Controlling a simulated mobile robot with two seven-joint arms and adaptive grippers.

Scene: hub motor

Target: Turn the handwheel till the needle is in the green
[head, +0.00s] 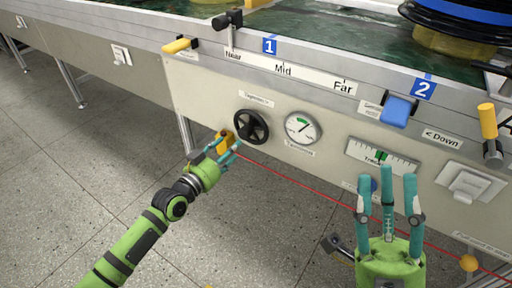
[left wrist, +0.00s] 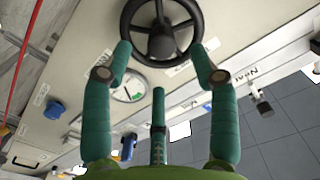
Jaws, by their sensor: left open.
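The black handwheel (head: 251,126) is on the grey front panel, left of the round gauge (head: 302,128). The gauge has a green sector near the top; its thin dark needle seems to point up and right, but the exact reading is too small to tell. My left gripper (head: 230,141) is open just in front and lower left of the wheel. In the left wrist view the handwheel (left wrist: 162,12) lies between and beyond the fingertips, near its rim; contact cannot be told. The gauge (left wrist: 128,90) shows there too. My right gripper (head: 388,185) is open and empty at lower right.
A yellow handle (head: 180,45) juts out at upper left. A red line runs below the gauge.

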